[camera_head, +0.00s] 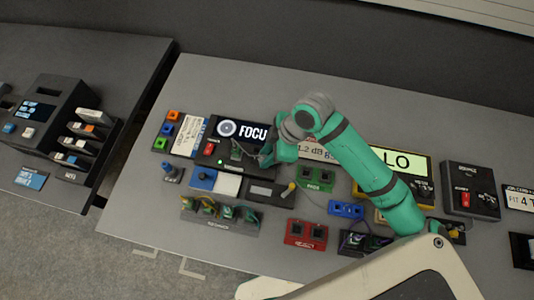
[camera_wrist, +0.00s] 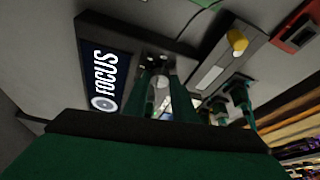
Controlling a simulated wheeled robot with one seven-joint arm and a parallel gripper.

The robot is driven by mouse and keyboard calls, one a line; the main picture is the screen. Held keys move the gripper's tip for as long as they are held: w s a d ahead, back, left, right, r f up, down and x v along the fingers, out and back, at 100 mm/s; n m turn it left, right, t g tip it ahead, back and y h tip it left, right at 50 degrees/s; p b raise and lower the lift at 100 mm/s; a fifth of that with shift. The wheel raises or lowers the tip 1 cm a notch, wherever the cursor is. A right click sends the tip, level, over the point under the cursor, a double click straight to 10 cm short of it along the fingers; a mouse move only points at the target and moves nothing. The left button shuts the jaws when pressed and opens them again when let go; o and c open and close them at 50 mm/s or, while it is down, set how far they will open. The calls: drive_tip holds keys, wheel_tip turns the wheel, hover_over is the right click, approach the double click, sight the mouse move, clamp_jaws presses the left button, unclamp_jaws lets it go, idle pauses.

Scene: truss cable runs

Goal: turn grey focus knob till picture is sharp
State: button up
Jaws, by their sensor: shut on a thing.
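The focus unit is a dark box with a screen (camera_head: 240,131) that reads "FOCU" in white beside a ring mark; my arm covers the rest. In the wrist view the screen (camera_wrist: 104,78) shows the whole word "FOCUS", with legible letters. My gripper (camera_head: 250,155) is at the box's front, just right of its red switch (camera_head: 209,149). In the wrist view my gripper (camera_wrist: 161,88) has its two green fingers on either side of the grey knob (camera_wrist: 162,81) and is shut on it. The fingers partly hide the knob, and its pointer is not clear.
A blue-and-white box (camera_head: 215,182) and a rack with several green connectors (camera_head: 220,213) stand in front of the unit. Green (camera_head: 317,178) and red (camera_head: 306,233) socket blocks sit to the right. A yellow-framed display reading "LO" (camera_head: 398,162) stands behind my arm.

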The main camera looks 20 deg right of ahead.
drive_tip(key=m+t, duration=0.1)
drive_tip(key=m, duration=0.1)
drive_tip(key=m+t+h, duration=0.1)
drive_tip(key=m, duration=0.2)
drive_tip(key=shift+s+a+m, duration=0.15)
drive_tip(key=shift+s+m, duration=0.05)
drive_tip(key=shift+m, duration=0.1)
idle(0.4)
drive_tip(key=o, duration=1)
drive_tip(key=shift+o, duration=0.2)
drive_tip(key=shift+r, duration=0.15)
drive_tip(key=v, duration=1)
drive_tip(key=shift+r, duration=0.3)
drive_tip(key=shift+s, duration=0.2)
